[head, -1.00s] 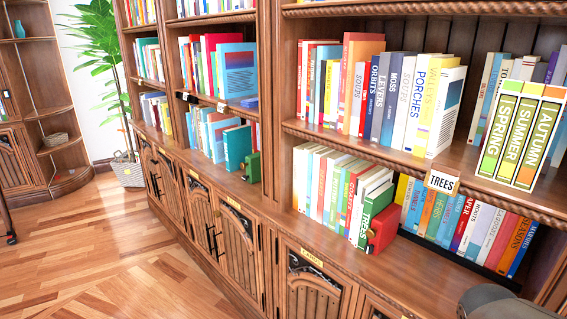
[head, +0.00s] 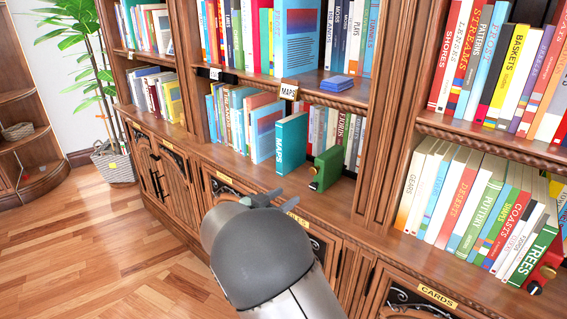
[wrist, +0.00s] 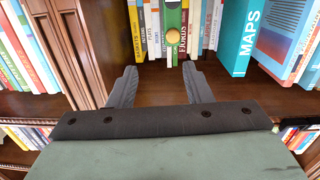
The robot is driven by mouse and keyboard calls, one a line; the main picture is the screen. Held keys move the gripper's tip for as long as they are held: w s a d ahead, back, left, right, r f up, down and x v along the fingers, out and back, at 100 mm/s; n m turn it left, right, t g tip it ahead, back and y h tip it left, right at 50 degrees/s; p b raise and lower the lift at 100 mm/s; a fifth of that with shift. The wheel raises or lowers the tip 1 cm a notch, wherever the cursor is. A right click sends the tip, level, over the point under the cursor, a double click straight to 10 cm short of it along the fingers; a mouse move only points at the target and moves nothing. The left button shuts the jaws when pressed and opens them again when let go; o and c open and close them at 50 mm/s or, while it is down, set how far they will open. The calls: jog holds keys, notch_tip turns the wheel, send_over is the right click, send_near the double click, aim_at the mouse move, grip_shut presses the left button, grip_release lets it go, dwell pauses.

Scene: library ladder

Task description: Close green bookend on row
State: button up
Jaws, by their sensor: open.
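The green bookend (head: 326,168) stands upright on the lower ledge of the middle bay, in front of thin book spines. Its round yellow knob (wrist: 176,37) faces my gripper in the wrist view. The teal MAPS book (head: 291,143) stands left of the bookend in the head view, with a gap between them; it also shows at right in the wrist view (wrist: 246,38). My gripper (wrist: 160,72) is open and empty, its fingers pointing toward the bookend and short of it. In the head view my gripper (head: 262,198) is in front of the ledge, low and left of the bookend.
A wooden upright (head: 398,120) divides this bay from the right bay. There, a red bookend (head: 545,268) stands by the TREES book (head: 528,258). Cupboard doors lie below the ledge.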

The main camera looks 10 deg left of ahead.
aim_at(312, 171)
jog(key=shift+t, duration=0.3)
jog(key=p+x, duration=0.1)
jog(key=x, duration=0.4)
jog(key=a+p+x, duration=0.1)
jog(key=x, duration=0.5)
jog(key=w+a+p+x, duration=0.1)
jog(key=p+x, duration=0.1)
jog(key=x, duration=0.3)
jog(key=shift+w+d+f, duration=0.1)
jog(key=shift+w+d, duration=0.05)
jog(key=shift+w, duration=0.2)
